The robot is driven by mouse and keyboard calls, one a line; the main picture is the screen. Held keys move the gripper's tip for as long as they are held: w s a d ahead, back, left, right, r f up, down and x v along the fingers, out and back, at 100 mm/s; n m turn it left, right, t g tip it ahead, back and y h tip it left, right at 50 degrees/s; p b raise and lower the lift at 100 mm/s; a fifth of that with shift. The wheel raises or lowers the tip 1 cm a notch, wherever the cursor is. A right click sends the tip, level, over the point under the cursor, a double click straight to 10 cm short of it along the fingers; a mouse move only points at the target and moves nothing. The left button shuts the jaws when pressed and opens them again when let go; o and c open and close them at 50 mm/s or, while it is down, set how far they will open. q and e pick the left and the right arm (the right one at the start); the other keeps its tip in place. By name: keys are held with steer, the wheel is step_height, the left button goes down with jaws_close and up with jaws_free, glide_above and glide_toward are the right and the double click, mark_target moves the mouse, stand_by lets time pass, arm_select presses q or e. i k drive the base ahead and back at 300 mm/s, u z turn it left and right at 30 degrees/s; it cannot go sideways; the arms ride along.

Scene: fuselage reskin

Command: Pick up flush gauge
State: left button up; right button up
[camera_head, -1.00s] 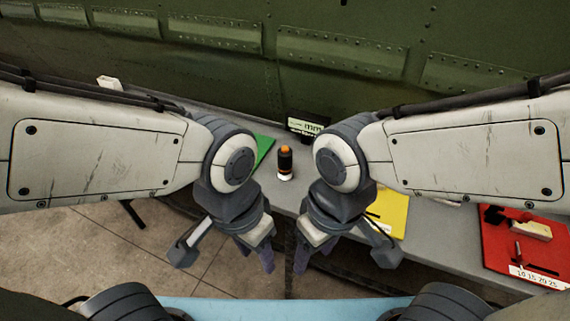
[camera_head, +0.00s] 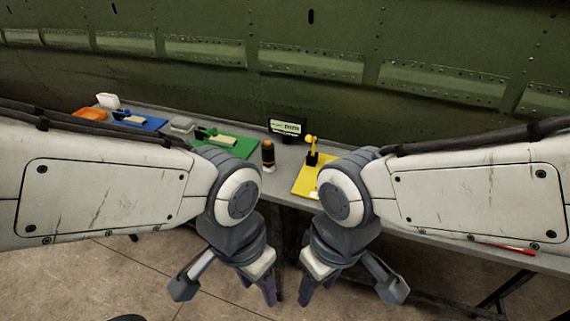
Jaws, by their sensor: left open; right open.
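A small black cylinder with an orange top and pale base (camera_head: 268,155) stands upright on the grey bench. Behind it is a small black unit with a lit display (camera_head: 287,128). I cannot tell for certain which is the flush gauge; the cylinder looks the more likely. My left gripper (camera_head: 258,287) is open and empty, pointing down in front of the bench, nearer to me than the cylinder. My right gripper (camera_head: 316,288) is open and empty beside it, also pointing down. Neither touches anything.
The grey bench (camera_head: 285,186) runs below the green riveted fuselage (camera_head: 300,40). On it are a green mat (camera_head: 240,148), a yellow mat (camera_head: 302,181) with a yellow-topped tool, a blue mat (camera_head: 154,124) and an orange tray (camera_head: 90,114). My forearms hide parts of the bench.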

mark_target(268, 152)
steer(key=z, duration=1)
steer(key=i, duration=0.9)
steer(key=u, duration=0.15)
